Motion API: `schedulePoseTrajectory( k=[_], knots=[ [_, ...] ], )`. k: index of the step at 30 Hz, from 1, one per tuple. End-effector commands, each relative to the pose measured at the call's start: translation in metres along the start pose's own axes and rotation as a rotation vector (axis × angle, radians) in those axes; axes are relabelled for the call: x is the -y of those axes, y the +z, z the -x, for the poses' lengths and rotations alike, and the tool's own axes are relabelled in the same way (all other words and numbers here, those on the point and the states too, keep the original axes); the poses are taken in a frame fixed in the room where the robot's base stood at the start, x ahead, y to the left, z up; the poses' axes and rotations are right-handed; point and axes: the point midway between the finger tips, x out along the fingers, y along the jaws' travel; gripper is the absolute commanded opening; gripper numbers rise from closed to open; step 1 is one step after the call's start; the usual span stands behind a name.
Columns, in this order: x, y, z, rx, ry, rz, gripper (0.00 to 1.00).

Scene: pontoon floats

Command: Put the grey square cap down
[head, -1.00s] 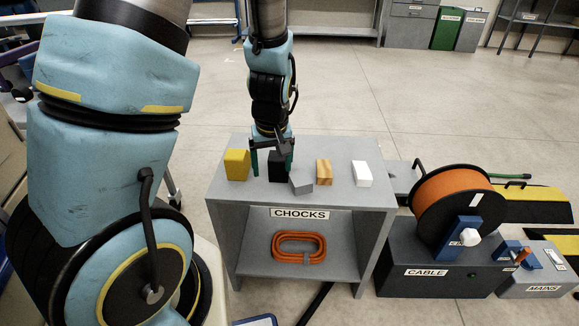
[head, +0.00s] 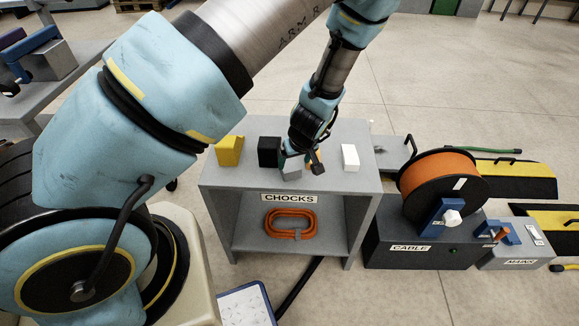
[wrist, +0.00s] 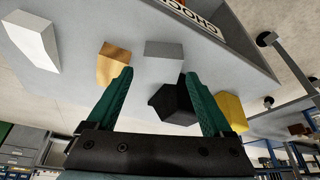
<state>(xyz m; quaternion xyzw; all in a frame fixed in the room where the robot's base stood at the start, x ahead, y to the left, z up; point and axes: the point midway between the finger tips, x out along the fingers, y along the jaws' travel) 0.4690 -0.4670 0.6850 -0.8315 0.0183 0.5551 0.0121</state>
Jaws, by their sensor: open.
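The grey square cap (head: 292,168) shows as a plain grey block on the top of the grey CHOCKS stand, close to its front edge; my gripper partly hides it in the head view. In the wrist view the grey cap (wrist: 163,49) lies just beyond my fingertips, roughly in line with the gap between them. My gripper (wrist: 157,73) is open, with its two green fingers spread and nothing visibly clamped. In the head view my gripper (head: 302,157) is low over the stand top, right at the cap. Whether a finger touches the cap cannot be told.
On the stand top (head: 350,184) are a yellow block (head: 229,151), a black block (head: 269,152), a wooden block (wrist: 114,62) and a white block (head: 350,157). An orange cable coil (head: 290,223) lies on the lower shelf. The CABLE reel (head: 438,178) stands to the right.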

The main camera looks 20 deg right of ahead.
Motion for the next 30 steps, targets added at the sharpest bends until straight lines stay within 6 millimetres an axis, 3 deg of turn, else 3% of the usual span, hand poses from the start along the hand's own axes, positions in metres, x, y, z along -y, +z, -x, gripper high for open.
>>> schedulePoseTrajectory(
  k=[5, 15, 25, 30],
  knots=[
    [0.002, -0.001, -0.009, 0.001, -0.002, 0.0, 0.85],
    [0.004, -0.006, -0.05, 0.001, -0.001, -0.001, 0.85],
    [0.004, -0.005, -0.057, 0.001, 0.0, 0.0, 0.85],
    [0.004, -0.005, -0.057, 0.001, 0.0, 0.0, 0.68]
  ],
)
